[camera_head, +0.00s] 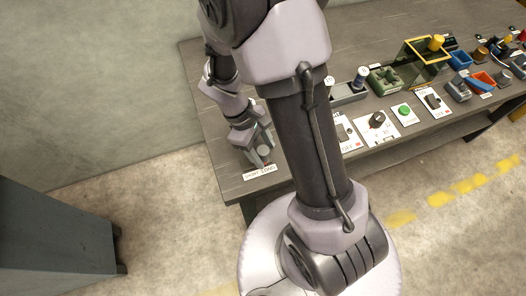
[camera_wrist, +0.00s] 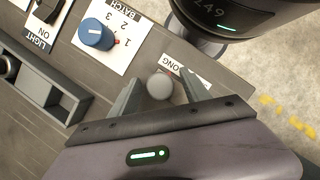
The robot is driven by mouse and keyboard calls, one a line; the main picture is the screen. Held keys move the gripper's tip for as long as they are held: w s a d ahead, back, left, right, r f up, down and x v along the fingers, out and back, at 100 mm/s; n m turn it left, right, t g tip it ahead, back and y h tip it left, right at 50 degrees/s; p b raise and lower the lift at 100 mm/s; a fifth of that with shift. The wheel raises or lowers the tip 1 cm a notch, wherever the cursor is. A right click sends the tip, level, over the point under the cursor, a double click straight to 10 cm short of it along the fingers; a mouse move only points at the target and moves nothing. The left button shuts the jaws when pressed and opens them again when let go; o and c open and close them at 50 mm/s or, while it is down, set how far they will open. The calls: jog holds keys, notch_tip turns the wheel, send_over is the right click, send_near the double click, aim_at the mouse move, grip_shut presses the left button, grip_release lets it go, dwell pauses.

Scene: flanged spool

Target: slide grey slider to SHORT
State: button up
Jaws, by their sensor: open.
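The grey slider shows as a round grey knob (camera_wrist: 159,86) in the wrist view, between the two fingers of my gripper (camera_wrist: 162,92). My gripper is open, with a finger on either side of the knob; whether either finger touches it I cannot tell. The white label (camera_wrist: 174,64) beyond the knob reads LONG, and its other end is hidden. In the head view my gripper (camera_head: 260,157) is low over the near left corner of the bench, around the knob (camera_head: 264,151). The SHORT LONG label (camera_head: 260,173) lies in front of it. The slider's track is mostly hidden.
A blue BATCH dial (camera_wrist: 95,35) and a black LIGHT switch (camera_wrist: 46,11) are nearby in the wrist view. A grey tray (camera_wrist: 45,88) is at the left. The head view shows a green button (camera_head: 404,110) and several objects farther right. A dark cabinet (camera_head: 52,235) stands left.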

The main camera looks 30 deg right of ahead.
grip_shut()
dwell(1.4)
